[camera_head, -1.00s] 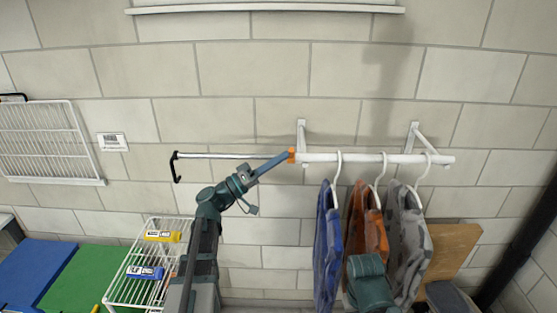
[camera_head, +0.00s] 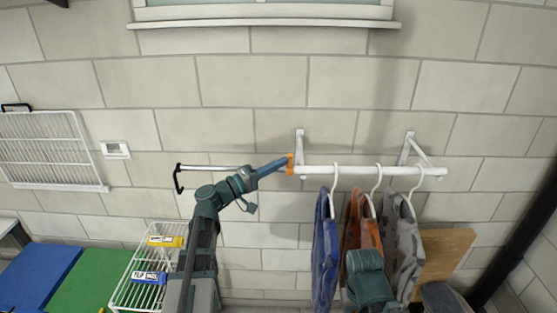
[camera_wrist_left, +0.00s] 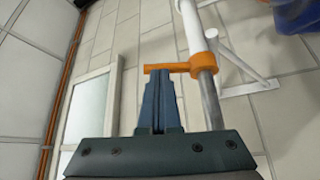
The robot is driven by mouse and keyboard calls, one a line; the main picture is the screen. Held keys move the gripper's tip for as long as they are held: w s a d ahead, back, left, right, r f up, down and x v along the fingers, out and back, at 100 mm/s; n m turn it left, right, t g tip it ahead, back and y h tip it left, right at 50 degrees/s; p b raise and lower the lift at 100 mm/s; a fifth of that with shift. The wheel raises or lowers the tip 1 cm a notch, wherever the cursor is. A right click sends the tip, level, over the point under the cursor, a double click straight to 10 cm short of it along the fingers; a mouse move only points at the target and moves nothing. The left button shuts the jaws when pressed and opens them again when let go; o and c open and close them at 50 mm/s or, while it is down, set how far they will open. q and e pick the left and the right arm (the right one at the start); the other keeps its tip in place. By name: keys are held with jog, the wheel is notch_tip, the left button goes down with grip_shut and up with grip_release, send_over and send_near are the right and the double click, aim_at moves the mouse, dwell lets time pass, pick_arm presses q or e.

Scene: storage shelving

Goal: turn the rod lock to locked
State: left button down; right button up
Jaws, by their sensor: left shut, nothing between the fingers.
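The rod lock is an orange collar (camera_head: 290,164) at the left end of the thick white rod (camera_head: 318,171), where the thin metal rod (camera_head: 212,168) comes out. In the left wrist view the collar (camera_wrist_left: 204,62) has an orange lever (camera_wrist_left: 160,68) sticking out to the left. My left gripper (camera_head: 284,162) is shut and empty, its tips at the lock. In the wrist view its fingertips (camera_wrist_left: 159,76) are right at the lever and appear to touch it. My right gripper is not visible; only a teal part of my right arm shows at the bottom.
Blue (camera_head: 325,245), orange (camera_head: 360,225) and grey (camera_head: 405,245) garments hang from the white rod. A black hook (camera_head: 177,178) ends the thin rod. A wire rack (camera_head: 140,275) with yellow and blue items stands lower left. A window ledge (camera_head: 265,24) is above.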

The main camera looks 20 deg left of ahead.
pick_arm(q)
jog(key=n+p, duration=0.1)
jog(key=w+n+y+p, duration=0.1)
jog(key=r+n+p, duration=0.1)
jog(key=shift+w+a+g+y, duration=0.25)
jog(key=shift+w+g+y, duration=0.05)
jog(key=shift+w+g, duration=0.1)
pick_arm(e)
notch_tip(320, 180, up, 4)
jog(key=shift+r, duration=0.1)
pick_arm(q)
jog(key=shift+w+r, duration=0.1)
dwell(0.3)
